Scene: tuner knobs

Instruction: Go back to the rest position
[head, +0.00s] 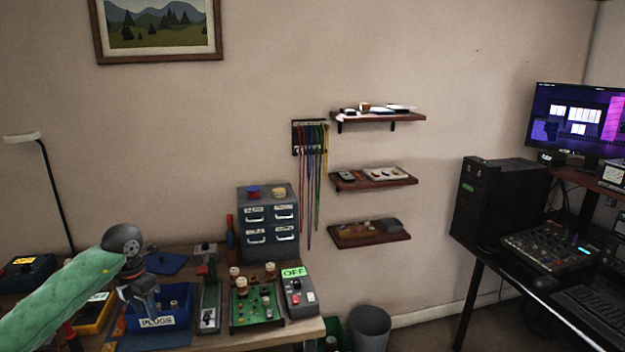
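My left arm (60,295) comes in from the left in a green covering. Its gripper (146,306) points down over the blue bin labelled PLUGS (178,323). The fingers are small and dark, and I cannot tell whether they are open or shut or hold anything. A green circuit board (250,318) with several pale-topped knobs (235,272) stands to the right of the bin. A grey unit with a lit green OFF display (293,272) stands at its right. My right gripper is not in view.
A grey drawer cabinet (268,225) stands at the back of the wooden bench (310,328). Coloured cables (312,190) hang on the wall beside three shelves (370,236). A bin (370,328) stands on the floor. A computer desk (470,315) is at right.

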